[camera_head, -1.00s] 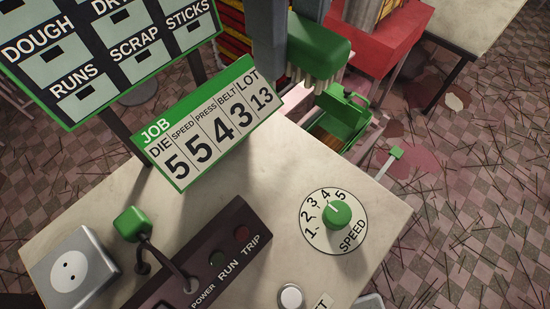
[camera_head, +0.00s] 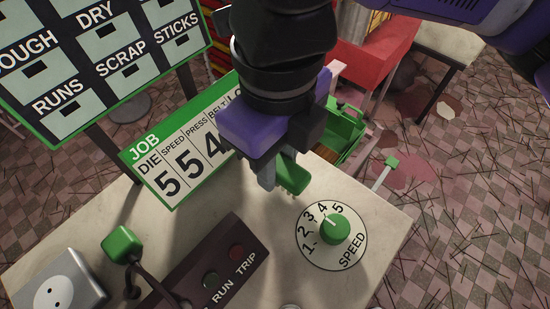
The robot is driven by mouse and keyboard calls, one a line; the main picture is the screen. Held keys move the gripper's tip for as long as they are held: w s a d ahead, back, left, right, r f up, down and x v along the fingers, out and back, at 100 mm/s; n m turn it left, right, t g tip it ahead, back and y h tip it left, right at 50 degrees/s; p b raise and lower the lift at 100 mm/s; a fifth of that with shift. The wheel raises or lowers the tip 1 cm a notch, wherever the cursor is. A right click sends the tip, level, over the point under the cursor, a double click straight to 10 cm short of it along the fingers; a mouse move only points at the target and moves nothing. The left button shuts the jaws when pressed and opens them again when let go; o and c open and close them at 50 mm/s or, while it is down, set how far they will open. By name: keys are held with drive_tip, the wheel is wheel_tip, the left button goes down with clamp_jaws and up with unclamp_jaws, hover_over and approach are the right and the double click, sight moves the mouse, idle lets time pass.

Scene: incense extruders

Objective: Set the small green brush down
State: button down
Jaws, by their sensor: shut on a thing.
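My gripper (camera_head: 278,170) hangs over the cream table (camera_head: 375,205), in front of the job board. It is shut on the small green brush (camera_head: 293,175), whose green body shows at the fingertips. The brush is tilted and appears to be above the tabletop, left of and above the speed dial. Its far side and most of its bristles are hidden, and I cannot tell the exact gap to the table.
The green speed knob (camera_head: 335,230) sits on its round dial. A dark control box (camera_head: 215,265) and the green job board (camera_head: 170,165) are close by. A green lever tip (camera_head: 391,161) sticks out past the table edge. Bare tabletop lies around the dial.

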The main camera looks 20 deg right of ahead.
sight(278, 179)
drive_tip(key=shift+f, duration=1.15)
drive_tip(key=shift+f+b, duration=0.35)
drive_tip(key=shift+f, duration=0.2)
drive_tip(key=c, duration=1.1)
unclamp_jaws()
drive_tip(key=shift+s+f, duration=0.1)
wheel_tip(278, 179, up, 13)
drive_tip(key=shift+r+p, duration=0.15)
drive_tip(key=shift+p, duration=0.4)
